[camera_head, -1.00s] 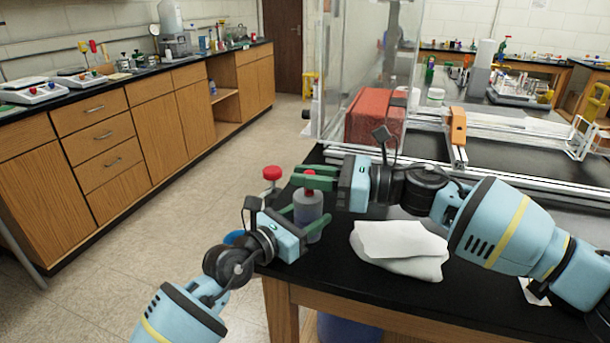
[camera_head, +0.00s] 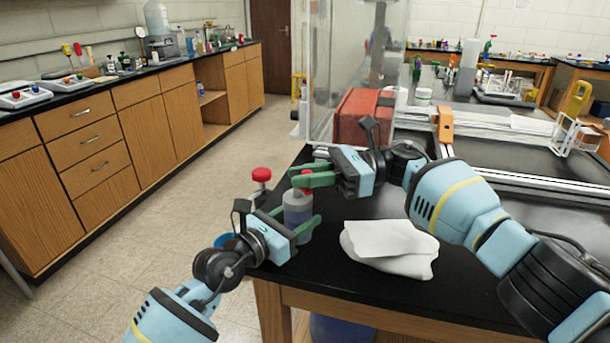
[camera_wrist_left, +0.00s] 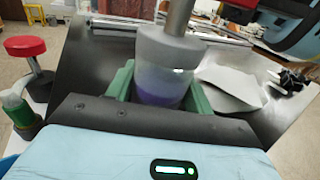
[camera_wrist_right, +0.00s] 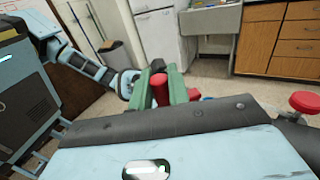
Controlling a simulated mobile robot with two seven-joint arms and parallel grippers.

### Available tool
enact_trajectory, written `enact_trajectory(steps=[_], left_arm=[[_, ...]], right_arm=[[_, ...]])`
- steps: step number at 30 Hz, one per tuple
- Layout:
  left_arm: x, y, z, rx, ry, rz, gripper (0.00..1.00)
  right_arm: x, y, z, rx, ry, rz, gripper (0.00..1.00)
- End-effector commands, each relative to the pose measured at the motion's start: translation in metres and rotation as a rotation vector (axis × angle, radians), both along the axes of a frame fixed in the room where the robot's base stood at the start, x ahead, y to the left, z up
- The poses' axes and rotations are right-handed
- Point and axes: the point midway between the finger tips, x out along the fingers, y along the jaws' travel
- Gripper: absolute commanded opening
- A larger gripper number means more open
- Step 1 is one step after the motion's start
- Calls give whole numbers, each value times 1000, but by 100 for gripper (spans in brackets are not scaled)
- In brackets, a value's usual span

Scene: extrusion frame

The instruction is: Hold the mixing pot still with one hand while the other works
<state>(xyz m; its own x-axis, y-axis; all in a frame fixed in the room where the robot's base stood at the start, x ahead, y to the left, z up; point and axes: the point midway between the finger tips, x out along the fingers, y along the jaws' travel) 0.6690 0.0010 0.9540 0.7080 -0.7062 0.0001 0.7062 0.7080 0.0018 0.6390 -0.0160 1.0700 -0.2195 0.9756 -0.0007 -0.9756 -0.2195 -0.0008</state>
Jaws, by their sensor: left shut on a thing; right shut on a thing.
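The mixing pot (camera_head: 297,203) is a small clear vessel with a grey top and purple contents, upright near the left corner of the black table. My left gripper (camera_head: 298,224) is shut around its body; the left wrist view shows the pot (camera_wrist_left: 160,82) between the green fingers. My right gripper (camera_head: 303,181) is above the pot, shut on a red grip piece. That red piece (camera_wrist_right: 160,88) sits between its fingers in the right wrist view. A grey rod rises from the pot's top in the left wrist view. Whether the rod joins the red piece is hard to see.
A crumpled white cloth (camera_head: 390,247) lies on the black table (camera_head: 350,290), right of the pot. A red box (camera_head: 360,117) and an orange-ended metal frame (camera_head: 445,128) stand behind. A red-topped stand (camera_head: 262,175) is left of the pot. The floor at left is clear.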

Motion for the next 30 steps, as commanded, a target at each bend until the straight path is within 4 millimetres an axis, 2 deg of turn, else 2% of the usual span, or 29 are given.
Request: enact_trajectory(steps=[15,16,20,30], left_arm=[[0,0,-1,-1,3,0,26],[0,0,-1,-2,4,0,26],[0,0,-1,-1,3,0,26],[0,0,-1,-1,3,0,26]], right_arm=[[-1,0,0,1,2,14,0],[-1,0,0,1,2,14,20],[-1,0,0,1,2,14,37],[0,-3,-1,0,3,12,38]])
